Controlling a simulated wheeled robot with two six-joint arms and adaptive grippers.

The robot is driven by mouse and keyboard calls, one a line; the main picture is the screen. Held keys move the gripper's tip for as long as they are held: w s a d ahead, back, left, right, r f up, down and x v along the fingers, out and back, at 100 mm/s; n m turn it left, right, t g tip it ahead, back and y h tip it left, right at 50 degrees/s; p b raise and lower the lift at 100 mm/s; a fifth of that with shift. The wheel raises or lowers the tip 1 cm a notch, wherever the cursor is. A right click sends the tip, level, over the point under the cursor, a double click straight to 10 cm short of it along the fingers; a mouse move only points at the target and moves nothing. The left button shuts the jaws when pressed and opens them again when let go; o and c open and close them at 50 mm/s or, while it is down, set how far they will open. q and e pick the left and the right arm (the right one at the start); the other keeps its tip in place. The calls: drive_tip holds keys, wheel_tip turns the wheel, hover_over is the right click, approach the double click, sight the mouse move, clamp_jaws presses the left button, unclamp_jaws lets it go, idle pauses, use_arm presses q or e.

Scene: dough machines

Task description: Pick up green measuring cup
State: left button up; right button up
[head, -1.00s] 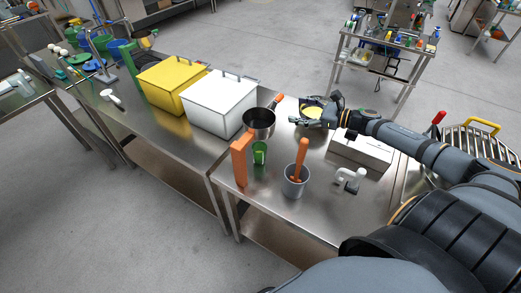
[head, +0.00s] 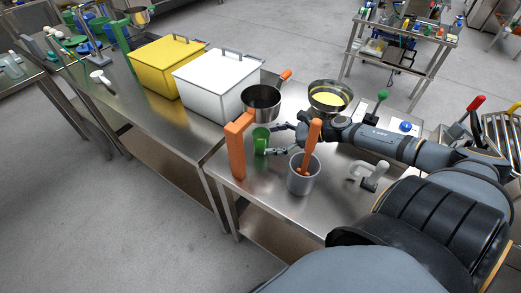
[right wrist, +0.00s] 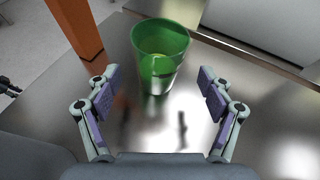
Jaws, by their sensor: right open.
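The green measuring cup (head: 261,139) stands upright on the steel table, beside an orange block-like post. In the right wrist view the cup (right wrist: 160,55) is ahead of and between the two fingers, just beyond their tips, with its open top showing. My right gripper (head: 277,139) reaches in from the right, low over the table; it is open and empty in the right wrist view (right wrist: 159,88). In the head view its fingers are partly hidden behind the grey pot's orange handle. My left gripper is not in view.
The orange post (head: 237,147) stands close left of the cup. A grey pot (head: 303,178) with an orange stick (head: 311,145) stands in front of my gripper. A saucepan (head: 262,101), a pan with yellow contents (head: 329,97) and a white box (head: 217,84) are behind.

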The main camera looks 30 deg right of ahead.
sight(260, 142)
drive_tip(key=shift+w, duration=0.1)
drive_tip(key=shift+a+f, duration=0.1)
drive_tip(key=shift+f, duration=0.05)
drive_tip(key=b+x, duration=0.4)
drive_tip(key=shift+w+a+f, duration=0.2)
drive_tip(key=shift+a+f, duration=0.05)
drive_tip(key=shift+r, duration=0.1)
drive_tip(key=shift+c, duration=0.2)
drive_tip(key=c, duration=1.4)
